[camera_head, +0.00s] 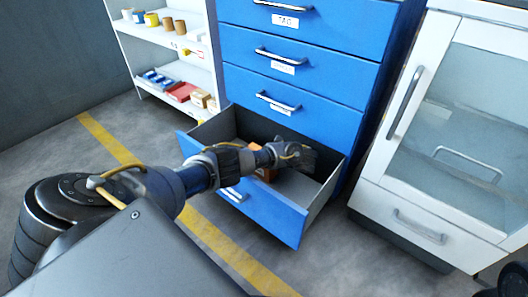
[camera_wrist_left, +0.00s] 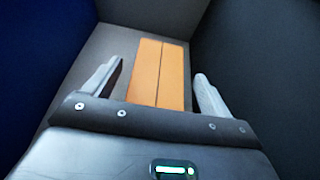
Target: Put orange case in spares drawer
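The orange case (camera_head: 265,174) is inside the open bottom drawer (camera_head: 262,212) of the blue cabinet, partly hidden behind my left arm in the head view. In the left wrist view the orange case (camera_wrist_left: 158,72) lies on the grey drawer floor, with a thin seam along it. My left gripper (camera_head: 305,158) reaches down into the drawer. In the left wrist view its two fingers (camera_wrist_left: 155,90) are spread on either side of the case, with a gap on both sides. My right gripper is not in view.
Blue drawers (camera_head: 300,60) above are shut. A white shelf (camera_head: 165,60) with cups and small boxes stands at left. A white glass-fronted cabinet (camera_head: 455,140) stands close at right. Yellow lines (camera_head: 105,138) mark the grey floor.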

